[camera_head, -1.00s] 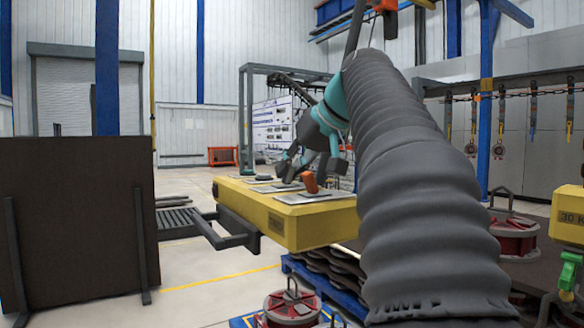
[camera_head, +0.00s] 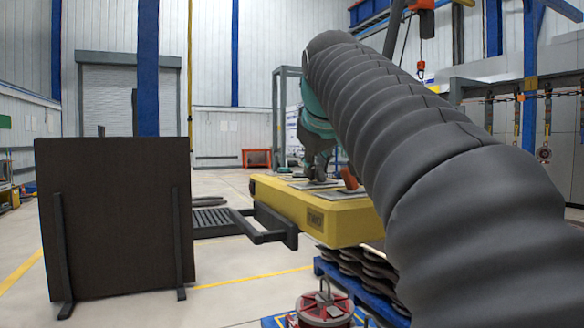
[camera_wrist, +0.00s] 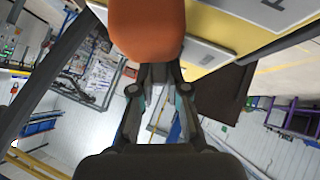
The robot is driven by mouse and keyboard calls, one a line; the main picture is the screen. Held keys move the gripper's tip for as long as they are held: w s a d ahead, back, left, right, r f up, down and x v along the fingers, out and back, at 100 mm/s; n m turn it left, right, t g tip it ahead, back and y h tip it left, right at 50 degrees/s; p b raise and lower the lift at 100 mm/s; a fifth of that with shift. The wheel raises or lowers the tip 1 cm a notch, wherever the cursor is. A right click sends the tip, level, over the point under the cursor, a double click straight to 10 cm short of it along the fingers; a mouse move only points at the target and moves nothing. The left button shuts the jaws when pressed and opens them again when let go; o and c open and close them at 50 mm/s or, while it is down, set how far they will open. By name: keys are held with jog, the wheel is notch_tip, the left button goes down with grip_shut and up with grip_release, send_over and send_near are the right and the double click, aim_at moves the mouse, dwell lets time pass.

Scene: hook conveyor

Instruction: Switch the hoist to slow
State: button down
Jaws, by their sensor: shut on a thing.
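The yellow console beam (camera_head: 335,222) has pale plates with switches on its top. An orange handle (camera_head: 348,178) stands tilted on one plate near the right end. In the wrist view the orange handle (camera_wrist: 147,25) fills the top middle, right at my fingertips. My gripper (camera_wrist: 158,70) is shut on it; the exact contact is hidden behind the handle. In the head view my gripper (camera_head: 320,168) is low over the beam, partly hidden by my arm. Any label telling slow from fast is too small to read.
A dark upright panel (camera_head: 118,215) stands on feet at the left. A blue pallet (camera_head: 345,283) with stacked dark plates lies below the beam, and a red drum (camera_head: 325,308) stands in front. Grey floor (camera_head: 235,285) is open between panel and pallet.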

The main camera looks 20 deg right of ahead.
jog(key=shift+f, duration=0.1)
dwell(0.4)
jog(key=c, duration=1.2)
grip_release()
jog(key=shift+o, duration=0.2)
jog(key=shift+s, duration=0.1)
jog(key=v, duration=1.2)
jog(key=shift+a, duration=0.1)
